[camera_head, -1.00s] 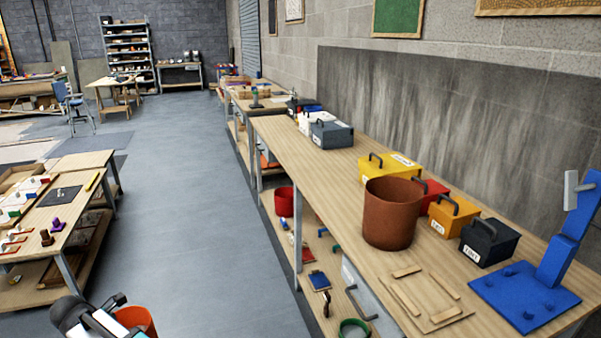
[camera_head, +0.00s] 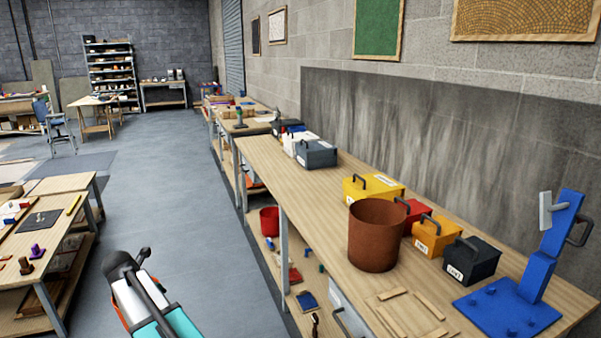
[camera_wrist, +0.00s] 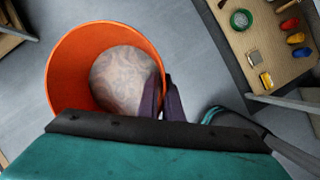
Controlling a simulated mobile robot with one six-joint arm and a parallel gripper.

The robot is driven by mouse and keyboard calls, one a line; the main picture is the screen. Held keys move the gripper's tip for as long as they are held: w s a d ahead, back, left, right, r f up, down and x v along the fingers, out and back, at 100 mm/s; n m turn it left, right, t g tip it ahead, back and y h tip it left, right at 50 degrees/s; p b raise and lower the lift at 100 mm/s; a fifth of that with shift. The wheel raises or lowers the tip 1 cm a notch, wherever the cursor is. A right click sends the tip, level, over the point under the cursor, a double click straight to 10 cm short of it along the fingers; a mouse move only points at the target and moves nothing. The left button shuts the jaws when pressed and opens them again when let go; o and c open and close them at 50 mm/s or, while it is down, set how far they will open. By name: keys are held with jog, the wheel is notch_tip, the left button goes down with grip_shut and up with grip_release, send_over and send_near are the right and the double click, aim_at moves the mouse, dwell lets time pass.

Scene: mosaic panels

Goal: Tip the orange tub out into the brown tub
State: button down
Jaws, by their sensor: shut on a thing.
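The orange tub (camera_wrist: 68,75) is in the wrist view, held over the grey floor. A round, pale tan object with a swirled pattern (camera_wrist: 122,75) lies inside it. My gripper (camera_wrist: 160,95) is shut on the tub's wall at its right side, with dark purple fingers. In the head view my arm's end is at the lower left, and it mostly hides the tub. The brown tub (camera_head: 375,240) stands upright on the long wooden bench (camera_head: 300,195) at the right, apart from my gripper. Its inside bottom is hidden.
Yellow (camera_head: 368,188), red (camera_head: 416,210), orange (camera_head: 436,234) and black (camera_head: 471,260) handled boxes stand behind and right of the brown tub. A blue stand (camera_head: 535,270) is at the bench's right end. Flat wooden strips (camera_head: 408,312) lie in front. A low table (camera_head: 40,225) is at the left.

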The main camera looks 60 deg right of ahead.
jog(key=s+d+r+p, duration=0.2)
jog(key=d+r, duration=0.3)
jog(key=d, duration=0.6)
jog(key=s+d+r+p, duration=0.15)
jog(key=d+r, duration=0.35)
jog(key=d, duration=0.7)
jog(key=s+d+r+m+p, duration=0.1)
jog(key=s+d+r, duration=0.4)
jog(key=d, duration=0.4)
jog(key=s+d+r+m+p, duration=0.1)
jog(key=s+d+r+m, duration=0.15)
jog(key=s+d, duration=0.55)
jog(key=s+d+r+m+g+p, duration=0.1)
jog(key=s+d+r+p, duration=0.1)
jog(key=s+d+r, duration=0.45)
jog(key=s+d+r+m+g+p, duration=0.1)
jog(key=s+d+r, duration=0.2)
jog(key=s+d, duration=0.65)
jog(key=s+d+r+m+p, duration=0.1)
jog(key=s+d+r+m, duration=0.1)
jog(key=s, duration=1)
jog(key=s+d+r+m+g+p, duration=0.1)
jog(key=s+d+r, duration=0.3)
jog(key=s, duration=0.8)
jog(key=shift+s+m+p, duration=0.2)
jog(key=shift+m+p, duration=0.15)
jog(key=shift+f, duration=0.15)
